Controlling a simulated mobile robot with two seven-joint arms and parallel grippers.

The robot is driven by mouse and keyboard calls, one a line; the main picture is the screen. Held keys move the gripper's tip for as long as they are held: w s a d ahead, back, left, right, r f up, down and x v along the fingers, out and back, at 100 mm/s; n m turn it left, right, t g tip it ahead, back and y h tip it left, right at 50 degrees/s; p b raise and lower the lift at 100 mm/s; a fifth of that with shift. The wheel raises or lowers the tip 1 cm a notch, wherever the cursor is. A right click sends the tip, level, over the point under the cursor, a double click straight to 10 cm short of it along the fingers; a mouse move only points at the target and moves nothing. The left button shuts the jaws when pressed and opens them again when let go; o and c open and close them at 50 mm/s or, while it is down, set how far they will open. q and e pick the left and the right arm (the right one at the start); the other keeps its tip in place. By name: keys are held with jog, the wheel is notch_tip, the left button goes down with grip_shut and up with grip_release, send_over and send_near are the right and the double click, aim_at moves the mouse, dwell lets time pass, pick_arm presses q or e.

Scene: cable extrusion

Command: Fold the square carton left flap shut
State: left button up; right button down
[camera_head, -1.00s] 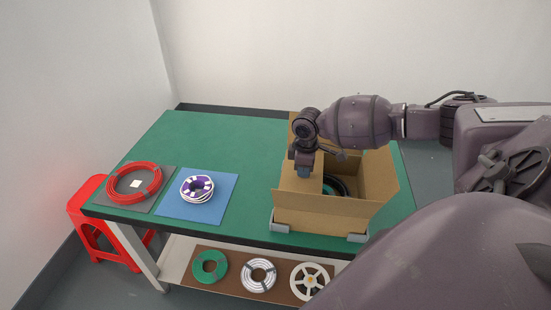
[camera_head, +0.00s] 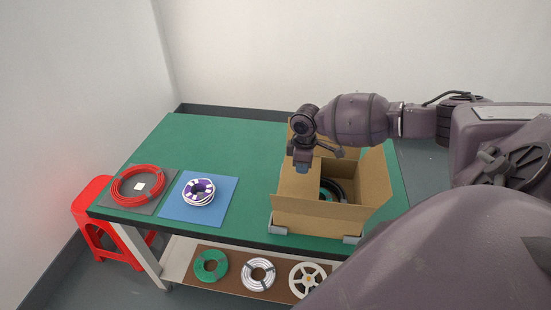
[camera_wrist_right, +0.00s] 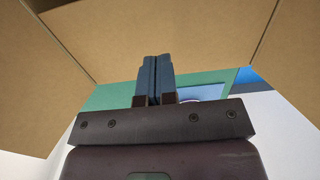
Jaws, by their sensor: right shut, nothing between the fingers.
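The square brown carton (camera_head: 318,216) stands open on the right part of the green table, with a dark coil (camera_head: 334,188) inside. Its left flap (camera_head: 297,184) appears tilted inward over the left part of the opening. Its right flap (camera_head: 376,174) stands up. My right gripper (camera_head: 302,168) is shut and empty, just above the left flap; I cannot tell whether it touches it. In the right wrist view its closed blue-grey fingers (camera_wrist_right: 155,75) point toward brown cardboard (camera_wrist_right: 160,35). The back of the carton is partly hidden by my right arm. My left gripper is out of view.
A red cable coil (camera_head: 137,186) on a grey mat and a purple-white spool (camera_head: 199,192) on a blue mat (camera_head: 225,196) lie to the left. The table (camera_head: 215,145) is bare between them and the carton. Several coils lie on the lower shelf. A red stool (camera_head: 92,190) stands at left.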

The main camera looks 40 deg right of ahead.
aim_at(301, 181)
notch_tip(301, 181, up, 3)
jog(key=p, duration=0.2)
jog(key=shift+p, duration=0.4)
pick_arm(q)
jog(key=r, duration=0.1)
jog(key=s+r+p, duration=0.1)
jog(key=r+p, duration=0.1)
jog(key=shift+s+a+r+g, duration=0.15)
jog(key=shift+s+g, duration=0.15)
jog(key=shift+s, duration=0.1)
pick_arm(e)
notch_tip(301, 181, up, 3)
jog(key=shift+r, duration=0.1)
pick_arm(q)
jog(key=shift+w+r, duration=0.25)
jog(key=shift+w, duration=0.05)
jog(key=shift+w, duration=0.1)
